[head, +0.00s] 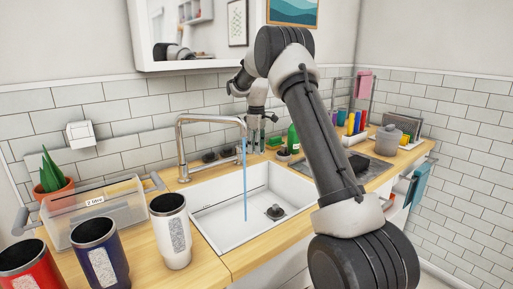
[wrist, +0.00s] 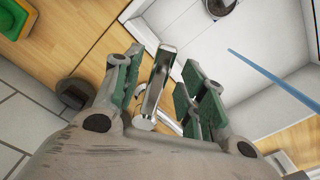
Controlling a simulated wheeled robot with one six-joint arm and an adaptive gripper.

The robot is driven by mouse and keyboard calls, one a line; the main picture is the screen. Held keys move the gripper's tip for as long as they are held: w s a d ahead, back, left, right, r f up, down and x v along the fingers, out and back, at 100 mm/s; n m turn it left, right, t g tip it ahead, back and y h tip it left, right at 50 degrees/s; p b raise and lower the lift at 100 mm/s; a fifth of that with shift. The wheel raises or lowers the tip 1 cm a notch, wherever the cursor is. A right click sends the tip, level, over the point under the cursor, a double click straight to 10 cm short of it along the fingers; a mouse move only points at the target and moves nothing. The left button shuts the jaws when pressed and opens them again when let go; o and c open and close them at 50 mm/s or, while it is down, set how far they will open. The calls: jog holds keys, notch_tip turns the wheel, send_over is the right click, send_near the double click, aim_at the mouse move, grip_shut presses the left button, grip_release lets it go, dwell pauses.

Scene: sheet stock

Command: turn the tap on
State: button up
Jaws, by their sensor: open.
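The chrome tap (head: 181,150) stands at the back left of the white sink (head: 213,222). Its spout arches right, and a thin blue stream of water (head: 244,180) falls from the spout end into the basin. The stream also shows in the wrist view (wrist: 270,77). My gripper (head: 257,140) points down by the spout end in the head view. In the wrist view my gripper (wrist: 155,78) is open, with a chrome tap part (wrist: 157,82) between its green-padded fingers. I cannot tell whether the fingers touch it.
A white tumbler (head: 171,232), a blue one (head: 99,262) and a red one (head: 27,275) stand left of the sink, near a clear bin (head: 92,215) and a potted plant (head: 54,190). A lidded pot (head: 388,140) stands right.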

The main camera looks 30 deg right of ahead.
notch_tip(320, 180, up, 12)
dwell(0.4)
jog(key=shift+f, duration=0.15)
jog(key=f+m, duration=0.1)
jog(key=f, duration=0.1)
jog(key=s+f+m, duration=0.1)
jog(key=f+m, duration=0.1)
jog(key=shift+s+a+f, duration=0.1)
jog(key=s+a+r+m+t, duration=0.1)
jog(key=s+a+m, duration=0.1)
jog(key=s, duration=1.2)
jog(key=s+a+r+m+t, duration=0.1)
jog(key=s+a+r+t, duration=0.1)
jog(key=s, duration=1.3)
jog(key=s+a+r+m+t, duration=0.1)
jog(key=s+a+r+m, duration=0.1)
jog(key=s, duration=1.2)
jog(key=shift+s+a+r+m, duration=0.15)
jog(key=shift+s+a+m, duration=0.15)
jog(key=shift+a, duration=0.15)
